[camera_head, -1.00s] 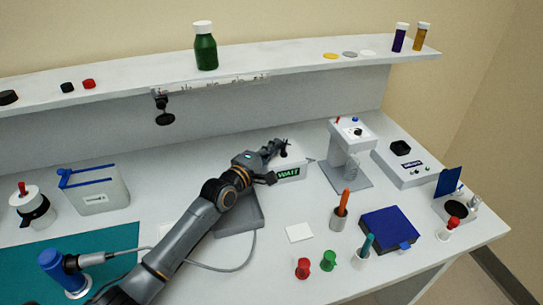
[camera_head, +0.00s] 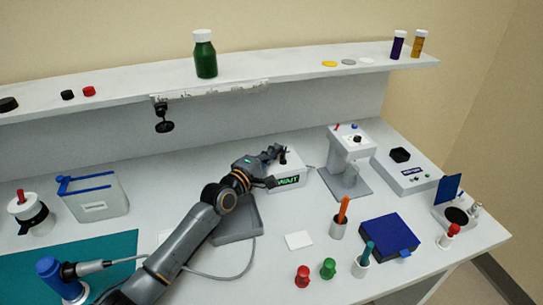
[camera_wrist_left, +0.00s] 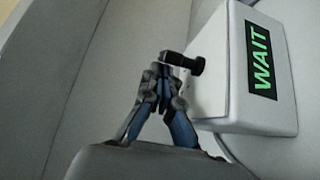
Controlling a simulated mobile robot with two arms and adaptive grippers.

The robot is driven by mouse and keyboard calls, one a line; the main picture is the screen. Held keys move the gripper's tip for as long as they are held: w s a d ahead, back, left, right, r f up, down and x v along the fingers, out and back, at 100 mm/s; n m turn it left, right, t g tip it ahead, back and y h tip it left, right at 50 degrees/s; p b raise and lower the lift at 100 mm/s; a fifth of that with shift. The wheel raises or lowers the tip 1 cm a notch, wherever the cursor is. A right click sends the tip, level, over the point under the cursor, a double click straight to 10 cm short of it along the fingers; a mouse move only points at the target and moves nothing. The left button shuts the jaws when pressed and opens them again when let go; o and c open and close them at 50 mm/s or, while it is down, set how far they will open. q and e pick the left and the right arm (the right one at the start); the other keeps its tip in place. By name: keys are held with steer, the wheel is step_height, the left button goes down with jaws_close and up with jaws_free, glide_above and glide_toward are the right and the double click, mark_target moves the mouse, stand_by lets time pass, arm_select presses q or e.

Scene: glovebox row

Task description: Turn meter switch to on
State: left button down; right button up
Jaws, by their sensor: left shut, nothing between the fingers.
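The meter is a white box (camera_head: 300,171) at the middle back of the table, with a black display reading WAIT in green. It also shows at the right of the left wrist view (camera_wrist_left: 225,100). A black switch lever (camera_wrist_left: 185,63) sticks out from its face there. My left gripper (camera_head: 277,153) is shut and empty at the left of the meter's top. In the wrist view its fingertips (camera_wrist_left: 163,76) are right by the lever; I cannot tell whether they touch it. My right gripper is not in view.
A grey stand (camera_head: 349,160) is right of the meter. A white shelf (camera_head: 300,72) runs behind. A blue box (camera_head: 389,238), pen cups and red and green stoppers stand at the front right.

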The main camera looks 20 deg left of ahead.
arm_select(q)
steer(key=shift+s, duration=0.1)
steer(key=v, duration=1.2)
